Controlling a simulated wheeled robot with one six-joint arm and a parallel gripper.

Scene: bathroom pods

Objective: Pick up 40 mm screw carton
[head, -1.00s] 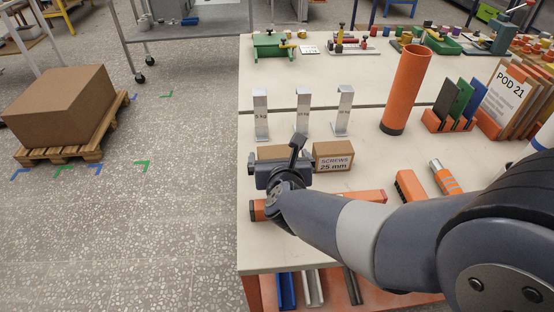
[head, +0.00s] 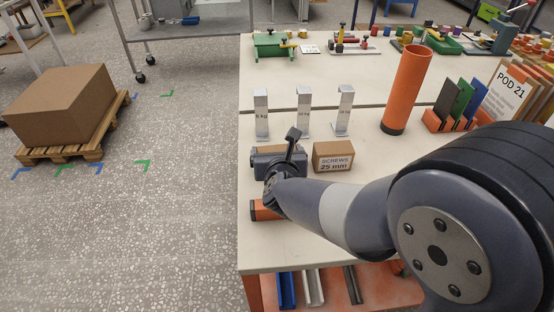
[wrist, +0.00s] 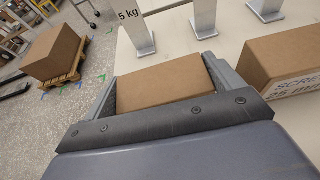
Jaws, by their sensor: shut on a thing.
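A small brown carton (wrist: 162,82) sits between the two fingers of my gripper (wrist: 160,88) in the wrist view, with a finger against each end. Its label side is hidden, so I cannot read its size. In the head view my gripper (head: 278,160) covers most of this carton (head: 280,149), and only its upper edge shows. I cannot tell whether it touches the table. A second carton (head: 332,157), marked SCREWS 25 mm, stands just to the right, apart from the gripper. It also shows at the right in the wrist view (wrist: 287,59).
Several metal weights stand just behind the cartons, one marked 5 kg (head: 261,116). An orange tube (head: 407,90) stands upright farther right. An orange bar (head: 262,211) lies in front, partly behind my arm. The white table's (head: 247,180) left edge is close to my gripper.

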